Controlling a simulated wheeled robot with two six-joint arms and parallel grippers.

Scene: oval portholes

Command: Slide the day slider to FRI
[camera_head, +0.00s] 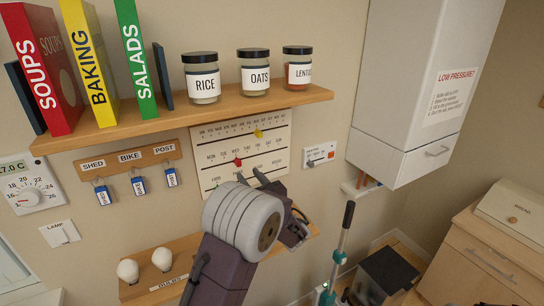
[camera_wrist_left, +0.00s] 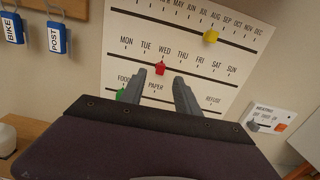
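The white slider board (camera_head: 208,173) hangs on the wall with three slotted rows. The red day slider (camera_head: 238,162) is in the middle row; in the left wrist view the red slider (camera_wrist_left: 159,69) sits under WED. The FRI label (camera_wrist_left: 199,61) is further right on that row. A yellow slider (camera_head: 258,133) is on the month row, near AUG. A green slider (camera_wrist_left: 120,94) is on the bottom row by FOOD, partly behind a finger. My left gripper (camera_head: 250,176) is open and empty just below the red slider; its fingertips (camera_wrist_left: 159,76) straddle it from below. My right gripper is out of view.
Above the board is a wooden shelf (camera_head: 170,121) with books and jars. Key hooks (camera_head: 128,160) hang to the left and a small switch plate (camera_head: 320,153) to the right. A white boiler (camera_head: 410,90) juts out at right. A lower shelf (camera_head: 165,284) holds bulbs.

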